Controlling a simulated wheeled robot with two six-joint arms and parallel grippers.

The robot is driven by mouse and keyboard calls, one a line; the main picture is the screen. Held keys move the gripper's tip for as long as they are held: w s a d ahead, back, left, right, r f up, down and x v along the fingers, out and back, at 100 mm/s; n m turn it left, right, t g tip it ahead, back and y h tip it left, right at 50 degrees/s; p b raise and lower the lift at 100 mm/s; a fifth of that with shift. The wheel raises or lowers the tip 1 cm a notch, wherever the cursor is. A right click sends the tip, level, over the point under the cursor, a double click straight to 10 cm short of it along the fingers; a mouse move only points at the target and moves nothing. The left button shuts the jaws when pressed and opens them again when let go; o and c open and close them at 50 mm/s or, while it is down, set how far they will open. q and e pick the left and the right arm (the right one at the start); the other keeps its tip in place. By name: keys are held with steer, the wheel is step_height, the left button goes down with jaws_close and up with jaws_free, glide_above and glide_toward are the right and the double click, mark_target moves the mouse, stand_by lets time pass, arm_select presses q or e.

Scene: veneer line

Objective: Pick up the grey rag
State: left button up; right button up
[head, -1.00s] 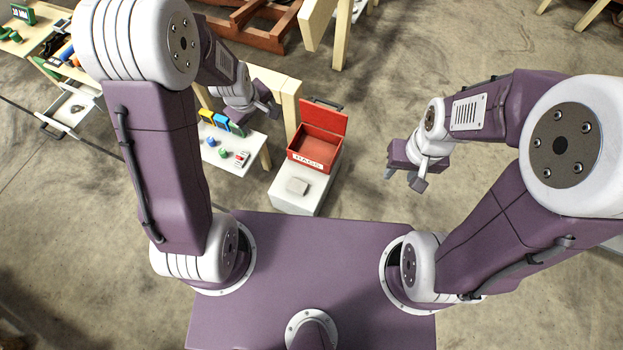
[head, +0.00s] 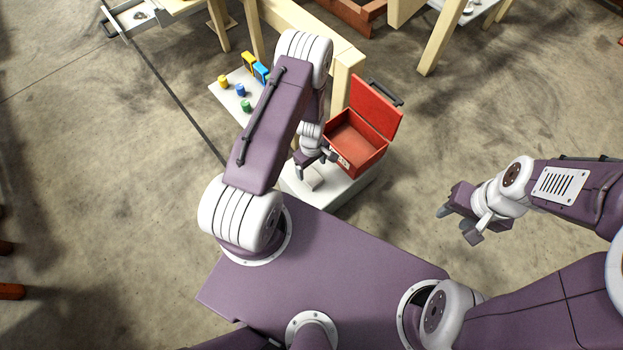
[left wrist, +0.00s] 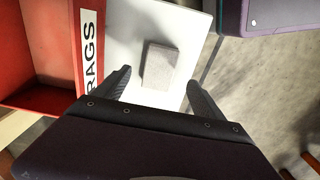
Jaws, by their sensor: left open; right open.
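The grey rag (left wrist: 160,67) is a flat folded square lying on a white-topped stand. It also shows in the head view (head: 313,178), close beside my left gripper (head: 311,170). In the left wrist view my left gripper (left wrist: 160,88) is open, and the rag shows between and just beyond its fingertips. No contact is visible. My right gripper (head: 456,224) is open and empty over bare floor at the right.
A red open box (head: 357,142) labelled RAGS (left wrist: 91,50) stands on the white stand (head: 335,196) beside the rag. A wooden frame leg (head: 342,80) and a low shelf with coloured jars (head: 239,91) are nearby. The floor at right is clear.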

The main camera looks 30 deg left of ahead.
mark_target(312, 177)
arm_select(q)
step_height(312, 177, down, 8)
steer(key=b, duration=0.4)
steer(key=shift+f+b, duration=0.2)
steer(key=shift+b, duration=0.2)
arm_select(e)
step_height(312, 177, down, 6)
arm_select(q)
steer(key=shift+r, duration=0.15)
steer(key=shift+c, duration=0.9)
steer(key=c, duration=1.4)
step_height(312, 177, up, 5)
steer(key=p, duration=0.3)
steer(key=shift+c, duration=0.2)
steer(key=s+d+r+p, duration=0.5)
steer(key=s+d+r, duration=0.1)
steer(key=d, duration=0.3)
steer(key=shift+s, duration=0.75)
arm_select(e)
step_height(312, 177, up, 8)
arm_select(q)
steer(key=shift+d, duration=0.1)
arm_select(e)
steer(key=shift+r, duration=0.1)
